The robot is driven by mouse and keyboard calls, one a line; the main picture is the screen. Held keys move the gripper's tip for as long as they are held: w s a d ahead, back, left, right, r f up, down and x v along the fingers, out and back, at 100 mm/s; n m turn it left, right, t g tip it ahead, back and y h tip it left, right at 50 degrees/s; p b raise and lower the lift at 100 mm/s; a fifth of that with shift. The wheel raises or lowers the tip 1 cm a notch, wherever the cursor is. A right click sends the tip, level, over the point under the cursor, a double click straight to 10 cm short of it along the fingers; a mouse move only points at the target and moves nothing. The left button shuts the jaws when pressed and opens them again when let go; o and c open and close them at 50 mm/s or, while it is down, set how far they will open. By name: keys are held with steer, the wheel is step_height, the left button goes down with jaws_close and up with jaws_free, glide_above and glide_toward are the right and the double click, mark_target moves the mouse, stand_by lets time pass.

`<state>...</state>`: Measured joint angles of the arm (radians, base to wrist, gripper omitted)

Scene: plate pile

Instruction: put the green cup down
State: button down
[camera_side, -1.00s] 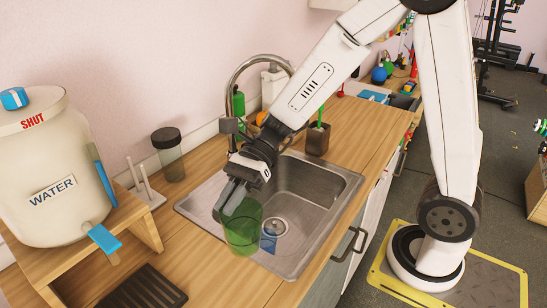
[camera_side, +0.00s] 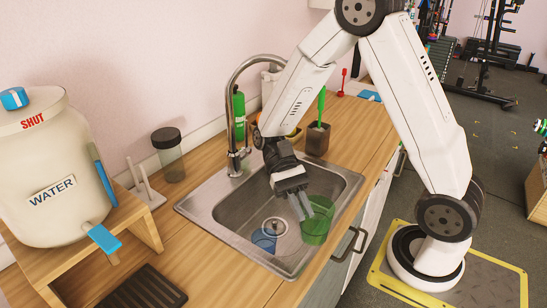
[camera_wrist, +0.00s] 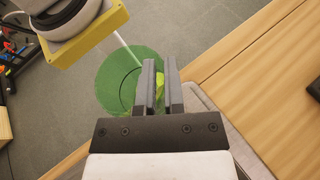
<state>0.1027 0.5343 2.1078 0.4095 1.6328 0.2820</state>
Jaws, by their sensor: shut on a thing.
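The green cup (camera_side: 319,222) is see-through and is held over the right front part of the sink, close to the counter's front edge. My gripper (camera_side: 302,208) is shut on the cup's wall. In the wrist view the cup (camera_wrist: 115,82) shows as a green disc, and my gripper's fingers (camera_wrist: 161,88) grip its right side. In the side view the cup looks roughly upright. I cannot tell exactly how high above the sink or rim its base is.
The sink (camera_side: 235,205) has a blue cup (camera_side: 264,240) inside by the drain. A tall faucet (camera_side: 229,100) stands behind it. A brown pot with a green brush (camera_side: 318,138) is at the back right. The counter to the right (camera_side: 365,128) has bare wood. A black rack (camera_side: 146,290) lies at the front left.

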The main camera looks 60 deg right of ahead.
steer(key=w+d+r+n+t+h, duration=0.15)
steer(key=d+n+t+h, duration=0.25)
steer(key=d+n+h, duration=1.5)
steer(key=w+d+r+n+t+h, duration=0.1)
steer(key=w+d+r+n+t, duration=0.5)
steer(key=d+t, duration=0.15)
step_height(320, 180, down, 20)
steer(key=shift+s+a+r, duration=0.15)
steer(key=shift+s+a, duration=0.05)
stand_by(0.4)
steer(key=shift+f, duration=2.9)
steer(key=shift+f, duration=0.1)
steer(key=shift+f, duration=2)
